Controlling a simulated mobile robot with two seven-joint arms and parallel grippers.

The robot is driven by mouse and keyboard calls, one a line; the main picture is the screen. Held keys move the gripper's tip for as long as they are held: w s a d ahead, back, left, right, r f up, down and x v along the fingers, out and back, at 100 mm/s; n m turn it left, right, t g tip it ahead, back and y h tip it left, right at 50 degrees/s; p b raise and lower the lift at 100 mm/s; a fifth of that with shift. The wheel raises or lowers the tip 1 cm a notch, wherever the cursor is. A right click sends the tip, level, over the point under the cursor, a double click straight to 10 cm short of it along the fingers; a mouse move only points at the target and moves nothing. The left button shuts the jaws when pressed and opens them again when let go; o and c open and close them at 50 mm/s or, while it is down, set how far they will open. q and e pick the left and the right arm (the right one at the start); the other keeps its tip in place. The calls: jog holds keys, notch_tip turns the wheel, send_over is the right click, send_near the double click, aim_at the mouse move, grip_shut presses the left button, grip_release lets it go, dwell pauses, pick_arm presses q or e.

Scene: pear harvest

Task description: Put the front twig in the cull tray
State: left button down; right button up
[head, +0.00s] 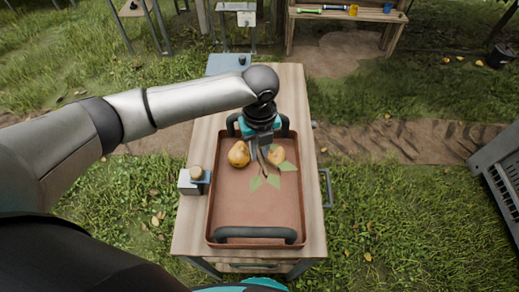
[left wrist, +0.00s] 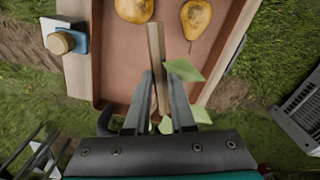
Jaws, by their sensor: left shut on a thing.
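My left gripper (head: 263,158) points down over a red-brown tray (head: 230,212) with dark handles on a wooden table. It is shut on a thin brown twig (left wrist: 156,52), which shows between the fingers (left wrist: 160,80) in the left wrist view. The twig's lower part also shows below the gripper in the head view (head: 265,168). I cannot tell whether the twig touches the tray floor. Two yellow-brown pears (head: 238,153) (head: 277,155) and several green leaves (head: 273,181) lie in the tray near the gripper. My right gripper is not in view.
A grey block with a round wooden knob (head: 196,172) stands left of the tray. A blue plate-like thing (head: 228,64) is at the table's back. A grey crate (head: 500,168) stands at the right edge. The tray's front half is mostly bare.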

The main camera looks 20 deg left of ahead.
aim_at(260, 154)
pick_arm(q)
jog(key=c, duration=0.7)
grip_release()
notch_tip(260, 154, up, 15)
jog(key=shift+r+p, duration=0.15)
jog(key=shift+p, duration=0.2)
